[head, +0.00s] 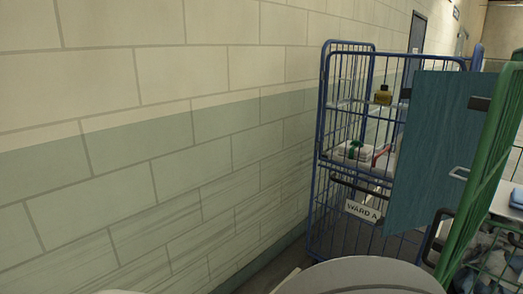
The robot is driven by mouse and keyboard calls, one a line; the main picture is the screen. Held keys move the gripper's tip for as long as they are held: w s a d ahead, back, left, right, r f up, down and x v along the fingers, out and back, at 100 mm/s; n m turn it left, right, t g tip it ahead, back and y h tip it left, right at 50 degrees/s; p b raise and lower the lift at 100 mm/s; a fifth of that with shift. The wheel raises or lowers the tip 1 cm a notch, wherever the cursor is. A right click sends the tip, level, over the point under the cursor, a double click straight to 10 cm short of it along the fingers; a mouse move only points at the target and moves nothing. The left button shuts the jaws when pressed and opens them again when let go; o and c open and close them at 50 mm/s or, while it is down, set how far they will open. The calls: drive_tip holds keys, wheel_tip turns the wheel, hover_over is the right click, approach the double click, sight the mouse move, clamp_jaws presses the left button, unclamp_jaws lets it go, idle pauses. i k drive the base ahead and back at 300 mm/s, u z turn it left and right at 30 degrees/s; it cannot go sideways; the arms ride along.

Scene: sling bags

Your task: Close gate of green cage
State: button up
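The green cage shows only in part at the right edge, as a slanted green tube frame (483,172) with thin bars. A flat teal panel (432,140) with a small metal handle (460,173) stands to the left of this frame. A dark fitting lies where the panel and frame meet in the picture. I cannot tell whether the panel or the barred frame is the gate. A black curved piece (432,238) lies beside the frame's lower part. Blue-grey cloth (492,270) lies low behind the frame. My gripper is not in view.
A blue cage (322,150) with a "WARD A" sign (362,211) stands by the wall, behind the panel. The block wall (150,130) fills the left. A dark door (417,35) is farther back.

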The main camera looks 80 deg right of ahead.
sight(494, 106)
drive_tip(key=i, duration=0.55)
drive_tip(key=z, duration=1.85)
drive_tip(key=k, duration=0.1)
drive_tip(key=z, duration=2.85)
drive_tip(key=i, duration=0.95)
drive_tip(key=z, duration=0.05)
